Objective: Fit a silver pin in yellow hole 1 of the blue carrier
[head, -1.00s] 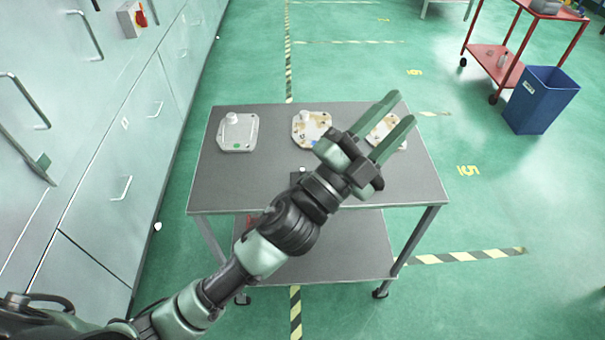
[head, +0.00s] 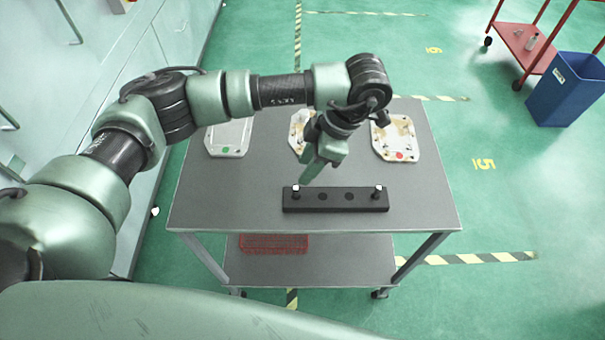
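A black rack (head: 335,199) lies near the front of the table. Two small silver-topped pins stand in it, a left pin (head: 297,190) and a right pin (head: 378,189), with dark empty holes between them. My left gripper (head: 306,181) points down just above and behind the rack's left part, close to the left pin. Its fingers are seen nearly edge-on, so its opening is unclear. Behind it, the middle carrier plate (head: 297,128) is mostly hidden by my arm. No yellow hole can be made out. My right gripper is not in view.
A pale plate with a green dot (head: 238,140) lies at the left, partly behind my arm. A stained plate with a red dot (head: 395,146) lies at the right. A red crate (head: 273,244) is on the lower shelf. A blue bin (head: 566,92) stands beyond.

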